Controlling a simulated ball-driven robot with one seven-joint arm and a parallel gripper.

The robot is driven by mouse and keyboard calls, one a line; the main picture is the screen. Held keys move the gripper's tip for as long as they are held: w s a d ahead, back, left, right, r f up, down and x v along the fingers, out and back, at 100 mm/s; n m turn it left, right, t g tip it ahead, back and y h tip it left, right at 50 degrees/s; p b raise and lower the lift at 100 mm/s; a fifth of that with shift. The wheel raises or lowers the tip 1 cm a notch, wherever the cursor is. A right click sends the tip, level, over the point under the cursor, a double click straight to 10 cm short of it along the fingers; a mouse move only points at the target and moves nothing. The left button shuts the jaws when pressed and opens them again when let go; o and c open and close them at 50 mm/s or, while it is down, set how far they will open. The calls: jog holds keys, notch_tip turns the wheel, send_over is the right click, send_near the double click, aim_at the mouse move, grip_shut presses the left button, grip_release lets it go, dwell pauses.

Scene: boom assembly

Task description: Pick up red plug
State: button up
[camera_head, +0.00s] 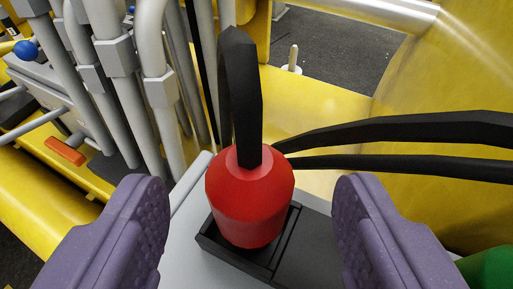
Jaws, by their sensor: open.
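The red plug (248,205) is a rounded red cylinder in the middle of the view. Black cables (239,85) loop up from its top, and more run off to the right. It stands upright in a black rectangular holder (262,262) on a grey surface. My gripper (250,235) is open. Its two purple ridged fingers are left and right of the plug, with a gap on each side, and do not touch it.
Several grey pipes (115,60) with block fittings stand close behind at the left. An orange handle (65,151) and a blue knob (26,50) are farther left. A yellow curved body (440,80) fills the right. Black cables (410,128) cross the right side. A green object (488,270) sits at lower right.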

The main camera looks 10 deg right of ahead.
jog(key=shift+w+f, duration=0.2)
jog(key=shift+w, duration=0.3)
jog(key=shift+s+r, duration=0.1)
jog(key=shift+c, duration=0.4)
jog(key=c, duration=1.1)
jog(key=shift+o, duration=0.2)
notch_tip(320, 180, up, 10)
jog(key=p, duration=0.7)
